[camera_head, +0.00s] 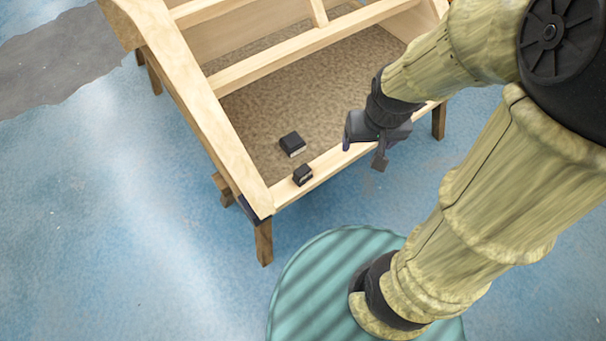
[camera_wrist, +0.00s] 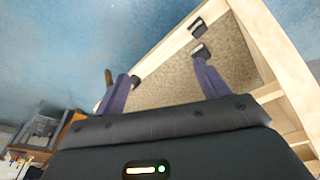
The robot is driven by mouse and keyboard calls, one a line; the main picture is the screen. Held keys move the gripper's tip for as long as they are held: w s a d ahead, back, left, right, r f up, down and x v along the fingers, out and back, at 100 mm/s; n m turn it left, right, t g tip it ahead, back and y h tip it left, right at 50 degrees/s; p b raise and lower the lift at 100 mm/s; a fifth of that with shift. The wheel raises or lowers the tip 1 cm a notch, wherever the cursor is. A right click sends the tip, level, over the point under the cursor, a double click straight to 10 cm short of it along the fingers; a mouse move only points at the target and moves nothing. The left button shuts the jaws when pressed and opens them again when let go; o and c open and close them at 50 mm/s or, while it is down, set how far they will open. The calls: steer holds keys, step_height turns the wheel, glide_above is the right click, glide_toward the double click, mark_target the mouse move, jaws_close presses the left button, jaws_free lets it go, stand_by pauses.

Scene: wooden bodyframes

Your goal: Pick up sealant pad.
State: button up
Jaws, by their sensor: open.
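Two small black blocks with pale sides lie near the front left corner of the wooden frame; I cannot tell which is the sealant pad. One block (camera_head: 292,143) lies on the brown panel inside the frame, and it shows in the wrist view (camera_wrist: 200,49) just beyond the right finger. The other block (camera_head: 303,175) sits on the front rail and also shows in the wrist view (camera_wrist: 197,26). My gripper (camera_head: 364,152) is open and empty, over the front rail to the right of both blocks. Its two purple fingers spread apart in the wrist view (camera_wrist: 165,70).
The wooden frame (camera_head: 215,127) stands on legs, with raised rails and crossbars (camera_head: 290,55) around its brown panel (camera_head: 340,85). Blue floor (camera_head: 120,220) lies open to the left and front. Shelving-like clutter (camera_wrist: 40,125) shows at the wrist view's lower left.

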steer(key=w+a+f+n+g+b, duration=0.2)
steer(key=w+a+f+n+b, duration=0.5)
steer(key=w+a+f+b, duration=0.4)
steer(key=a+f+b, duration=0.2)
steer(key=a+f, duration=0.1)
steer(key=f, duration=0.1)
steer(key=shift+g, duration=0.3)
steer(key=shift+w+f, duration=0.1)
steer(key=b, duration=0.2)
glide_toward(303, 170)
steer(key=f, duration=0.5)
steer(key=shift+s+a+f, duration=0.25)
steer(key=shift+s+a, duration=0.05)
steer(key=shift+f, duration=0.1)
steer(key=f, duration=0.5)
steer(key=shift+w+d, duration=0.2)
steer(key=shift+w, duration=0.1)
steer(key=shift+c, duration=0.4)
